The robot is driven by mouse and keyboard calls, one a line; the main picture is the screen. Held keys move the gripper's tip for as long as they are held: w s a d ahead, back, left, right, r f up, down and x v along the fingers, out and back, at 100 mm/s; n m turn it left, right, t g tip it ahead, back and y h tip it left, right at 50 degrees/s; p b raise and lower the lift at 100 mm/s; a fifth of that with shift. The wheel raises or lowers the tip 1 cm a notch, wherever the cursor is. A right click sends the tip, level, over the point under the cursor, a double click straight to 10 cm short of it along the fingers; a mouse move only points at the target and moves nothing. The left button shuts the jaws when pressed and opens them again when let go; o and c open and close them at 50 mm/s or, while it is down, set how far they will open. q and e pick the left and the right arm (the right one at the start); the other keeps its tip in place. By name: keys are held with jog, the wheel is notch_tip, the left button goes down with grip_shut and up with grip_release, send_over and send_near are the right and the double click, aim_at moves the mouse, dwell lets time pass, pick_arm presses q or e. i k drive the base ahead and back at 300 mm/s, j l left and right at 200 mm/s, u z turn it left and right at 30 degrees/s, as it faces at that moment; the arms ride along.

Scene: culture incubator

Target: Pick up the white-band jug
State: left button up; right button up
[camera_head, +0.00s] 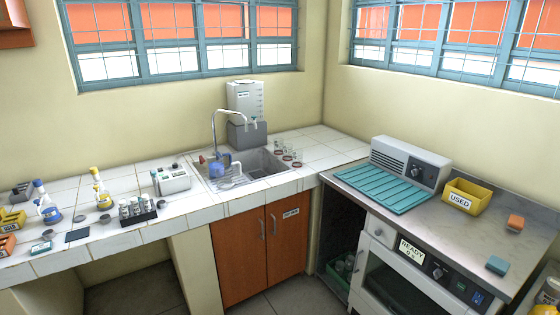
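No white band can be made out for sure on any vessel at this size. A small blue jug-like vessel (217,168) stands in the sink area under the tap. A pale, clear handled shape (236,169) is just right of it; I cannot tell whether it is a jug. On the left counter stand a blue-topped vessel (47,203) and a yellow-topped vessel (101,189), both upright. Neither of my grippers is in view.
The sink (258,164) is set in the white tiled counter (188,210). A white water container (245,98) stands behind it. Several small glasses (287,153) stand right of the sink. A yellow USED bin (466,197) and teal mat (383,188) occupy the right counter.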

aim_at(224, 170)
jog(key=i+l, duration=0.2)
jog(key=i, duration=0.25)
jog(key=i+l, duration=0.15)
jog(key=i, duration=0.25)
